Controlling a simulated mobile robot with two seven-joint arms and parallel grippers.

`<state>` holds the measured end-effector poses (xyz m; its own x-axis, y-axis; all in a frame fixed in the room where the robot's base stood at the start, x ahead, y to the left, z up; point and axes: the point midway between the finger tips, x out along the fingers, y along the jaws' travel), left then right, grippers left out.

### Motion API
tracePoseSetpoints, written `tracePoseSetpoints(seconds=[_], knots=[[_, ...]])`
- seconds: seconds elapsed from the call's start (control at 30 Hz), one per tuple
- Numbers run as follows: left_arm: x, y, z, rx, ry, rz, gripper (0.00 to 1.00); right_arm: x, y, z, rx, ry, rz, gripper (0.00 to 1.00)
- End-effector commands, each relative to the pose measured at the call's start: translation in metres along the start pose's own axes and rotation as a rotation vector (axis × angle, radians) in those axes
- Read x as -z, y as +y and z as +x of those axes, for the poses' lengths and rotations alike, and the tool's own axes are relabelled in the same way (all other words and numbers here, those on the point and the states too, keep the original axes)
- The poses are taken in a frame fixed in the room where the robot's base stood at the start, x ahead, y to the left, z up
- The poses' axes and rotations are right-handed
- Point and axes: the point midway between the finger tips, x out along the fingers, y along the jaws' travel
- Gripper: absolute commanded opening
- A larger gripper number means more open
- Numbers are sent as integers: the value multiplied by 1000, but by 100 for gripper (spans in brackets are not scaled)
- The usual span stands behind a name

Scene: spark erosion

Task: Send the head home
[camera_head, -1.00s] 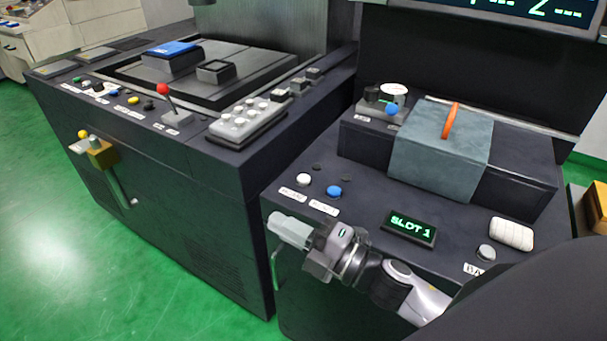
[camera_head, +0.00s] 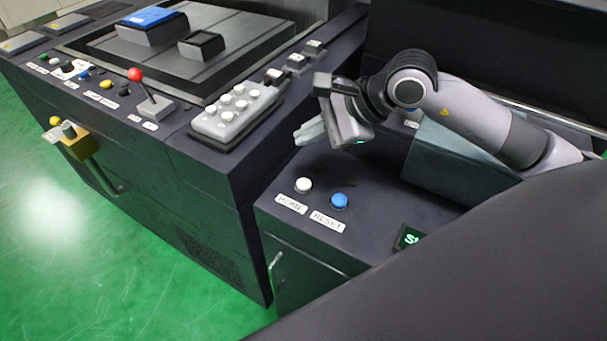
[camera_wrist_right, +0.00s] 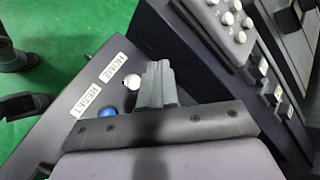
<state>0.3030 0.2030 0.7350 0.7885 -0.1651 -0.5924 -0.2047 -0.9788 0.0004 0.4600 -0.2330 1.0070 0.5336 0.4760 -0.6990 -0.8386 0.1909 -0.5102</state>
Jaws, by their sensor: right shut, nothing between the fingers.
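The white button (camera_head: 303,185) sits on the dark console top, with the label HOME (camera_head: 291,204) in front of it. It also shows in the right wrist view (camera_wrist_right: 132,81), just left of the fingertips. My right gripper (camera_head: 308,131) is shut and empty, behind and above the white button in the head view. In the right wrist view its closed fingers (camera_wrist_right: 158,70) point up the picture, beside the button and apart from it as far as I can tell. My left gripper is not in view.
A blue button (camera_head: 339,201) labelled RESET (camera_head: 327,222) stands right of the white one. A grey keypad (camera_head: 235,110) and a red-knobbed lever (camera_head: 148,90) are on the machine to the left. A grey cover (camera_head: 455,160) is partly behind my right arm.

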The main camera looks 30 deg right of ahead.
Motion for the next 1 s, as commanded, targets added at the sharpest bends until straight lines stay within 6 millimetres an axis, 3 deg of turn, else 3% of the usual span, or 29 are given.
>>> tracePoseSetpoints(seconds=[0.47, 1.0], knots=[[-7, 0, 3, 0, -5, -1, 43, 5, 6, 9, -1, -5, 5, 0], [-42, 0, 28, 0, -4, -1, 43, 40, 42, 58, 0, -5, 4, 0]])
